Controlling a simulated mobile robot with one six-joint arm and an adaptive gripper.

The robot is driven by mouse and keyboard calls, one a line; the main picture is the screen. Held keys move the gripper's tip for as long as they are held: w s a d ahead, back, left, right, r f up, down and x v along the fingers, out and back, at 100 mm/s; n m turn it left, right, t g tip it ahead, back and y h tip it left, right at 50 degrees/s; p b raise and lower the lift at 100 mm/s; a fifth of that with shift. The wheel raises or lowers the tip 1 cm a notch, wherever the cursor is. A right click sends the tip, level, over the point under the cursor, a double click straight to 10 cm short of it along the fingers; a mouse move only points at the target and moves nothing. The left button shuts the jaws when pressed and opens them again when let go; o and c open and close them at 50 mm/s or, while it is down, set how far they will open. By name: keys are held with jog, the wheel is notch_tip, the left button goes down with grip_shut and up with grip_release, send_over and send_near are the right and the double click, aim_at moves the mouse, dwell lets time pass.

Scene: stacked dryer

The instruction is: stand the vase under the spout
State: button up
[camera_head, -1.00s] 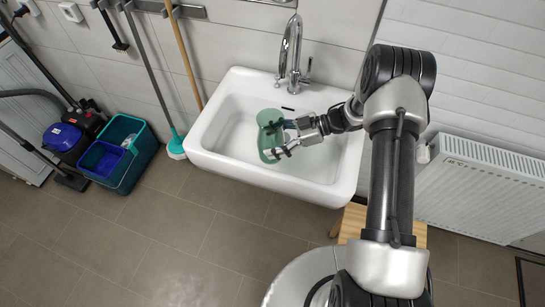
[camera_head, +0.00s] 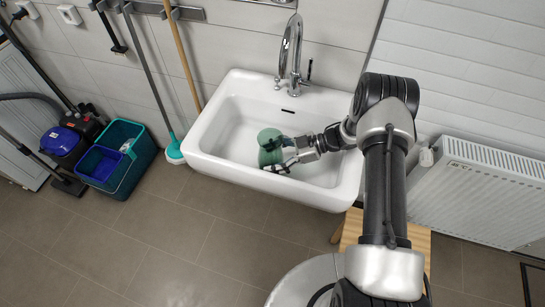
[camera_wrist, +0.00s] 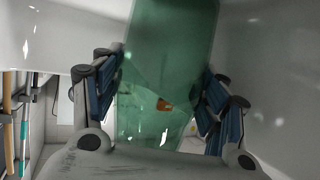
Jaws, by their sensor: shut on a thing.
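A translucent green vase (camera_head: 270,147) is inside the white sink basin, near its middle. My gripper (camera_head: 281,155) is shut on it from the right. In the wrist view the vase (camera_wrist: 165,70) stands between the two blue-padded fingers (camera_wrist: 160,105), one on each side. Whether its base touches the basin floor cannot be told. The chrome spout (camera_head: 291,45) curves over the back of the sink, and its tip is behind and a little to the right of the vase.
The white sink (camera_head: 228,125) has raised walls around the vase; its left part is empty. A tap lever (camera_head: 309,70) stands right of the spout. A radiator (camera_head: 470,195) is at the right, and a teal bucket (camera_head: 135,165) and mop (camera_head: 174,150) are at the left.

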jog(key=o, duration=1.6)
jog(key=shift+f, duration=0.1)
jog(key=shift+c, duration=0.2)
